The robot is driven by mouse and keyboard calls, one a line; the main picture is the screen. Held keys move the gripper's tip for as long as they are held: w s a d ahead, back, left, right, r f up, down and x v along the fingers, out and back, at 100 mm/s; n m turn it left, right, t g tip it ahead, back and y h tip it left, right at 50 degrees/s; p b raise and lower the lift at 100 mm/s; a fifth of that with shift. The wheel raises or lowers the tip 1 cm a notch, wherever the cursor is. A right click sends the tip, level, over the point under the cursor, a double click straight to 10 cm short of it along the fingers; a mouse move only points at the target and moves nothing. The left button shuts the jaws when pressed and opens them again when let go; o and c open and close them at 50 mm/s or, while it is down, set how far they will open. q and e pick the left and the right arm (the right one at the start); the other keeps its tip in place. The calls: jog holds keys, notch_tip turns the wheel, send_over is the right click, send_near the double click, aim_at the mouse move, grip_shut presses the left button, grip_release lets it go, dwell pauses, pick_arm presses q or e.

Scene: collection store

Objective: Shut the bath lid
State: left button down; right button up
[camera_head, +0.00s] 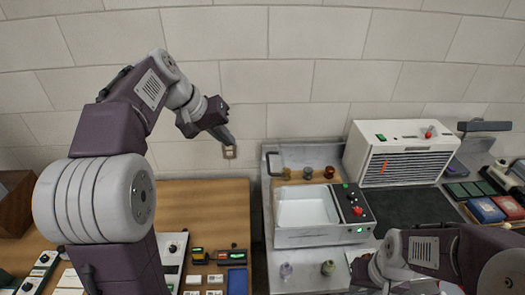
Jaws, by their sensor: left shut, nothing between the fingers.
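The bath (300,236) is a white, open-topped basin on the metal bench, with a dark control panel (352,203) on its right side. Its inside is visible and looks empty, so the top is uncovered. I cannot clearly make out a separate lid; a dark handle-like bar (268,163) shows behind the bath at the left. My left gripper (228,143) is shut and empty, raised in front of the wall, to the left of and above the bath. My right arm comes in at the lower right; its fingers are not clearly shown.
Small coloured jars (307,173) stand behind the bath, and small pots (328,267) in front. A white vented box (400,153) stands at the back right. A wooden table (205,210) with devices lies left, across a gap. A dark mat (412,206) lies right of the bath.

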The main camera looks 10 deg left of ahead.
pick_arm(q)
jog(key=w+d+f+p, duration=0.2)
jog(key=w+d+f, duration=0.3)
jog(key=d+f, duration=0.2)
notch_tip(320, 180, down, 3)
jog(key=shift+w+d+r+p, duration=0.1)
jog(key=shift+w+d+p, duration=0.2)
jog(key=shift+w, duration=0.1)
jog(key=shift+a, duration=0.15)
